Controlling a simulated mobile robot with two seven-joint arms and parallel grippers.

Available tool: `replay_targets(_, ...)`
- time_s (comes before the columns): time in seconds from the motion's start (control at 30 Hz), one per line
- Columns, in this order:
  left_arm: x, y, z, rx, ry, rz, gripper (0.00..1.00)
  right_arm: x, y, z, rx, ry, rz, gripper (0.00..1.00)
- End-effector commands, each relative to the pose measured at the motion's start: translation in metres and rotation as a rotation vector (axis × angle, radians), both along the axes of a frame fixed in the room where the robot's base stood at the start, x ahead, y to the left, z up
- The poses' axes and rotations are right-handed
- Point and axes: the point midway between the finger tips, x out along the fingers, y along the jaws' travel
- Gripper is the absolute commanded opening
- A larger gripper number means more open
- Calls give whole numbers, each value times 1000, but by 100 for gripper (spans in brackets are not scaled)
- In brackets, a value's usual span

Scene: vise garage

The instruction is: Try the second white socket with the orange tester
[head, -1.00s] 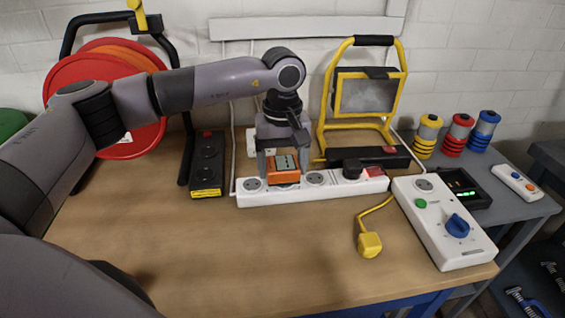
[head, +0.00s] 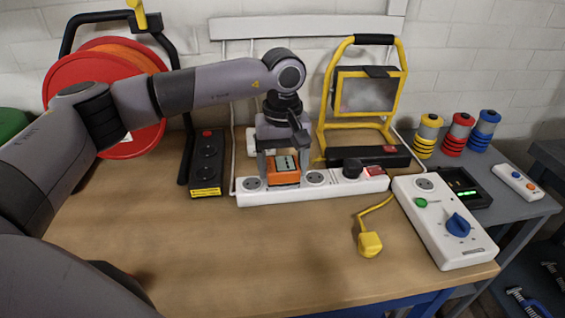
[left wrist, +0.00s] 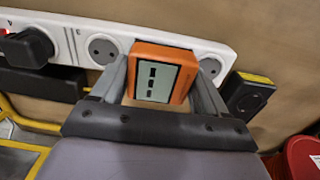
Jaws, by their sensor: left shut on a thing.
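The white socket strip (head: 316,190) lies on the bench in front of the lamp. My left gripper (head: 282,168) points down and is shut on the orange tester (head: 284,180), fingers on its two sides. The tester (left wrist: 178,53) sits over the second socket position from the left in the head view, between two bare round sockets. Its pins and that socket's face are hidden, so I cannot see the contact. Its grey screen (left wrist: 158,82) shows several dark bars in the left wrist view. A black plug (head: 352,169) stands in the strip near the red switch (head: 374,171).
A black socket strip (head: 207,165) lies left of the white one. A yellow work lamp (head: 365,95) stands behind. A yellow plug (head: 370,244) and a white box with a blue knob (head: 458,225) are at the right. The front middle of the bench is clear.

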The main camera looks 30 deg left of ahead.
Motion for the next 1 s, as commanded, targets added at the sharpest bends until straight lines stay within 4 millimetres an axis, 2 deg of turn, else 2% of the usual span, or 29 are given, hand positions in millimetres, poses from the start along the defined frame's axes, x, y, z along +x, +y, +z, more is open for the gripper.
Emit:
replay_targets(0.4, 0, 0, -9, -1, -1, 0, 18, 0, 0, -7, 0, 0, 0, 0)
replay_targets(0.43, 0, 0, -8, -1, -1, 0, 84, 0, 0, -6, 0, 0, 0, 0)
replay_targets(0.5, 0, 0, -8, -1, -1, 0, 100, 0, 0, -6, 0, 0, 0, 0)
replay_targets(0.77, 0, 0, -6, 0, -1, 0, 100, 0, 0, -6, 1, 1, -1, 0)
replay_targets(1.0, 1, 0, 29, -1, -5, 1, 100, 0, 0, -8, 2, 2, 0, 0)
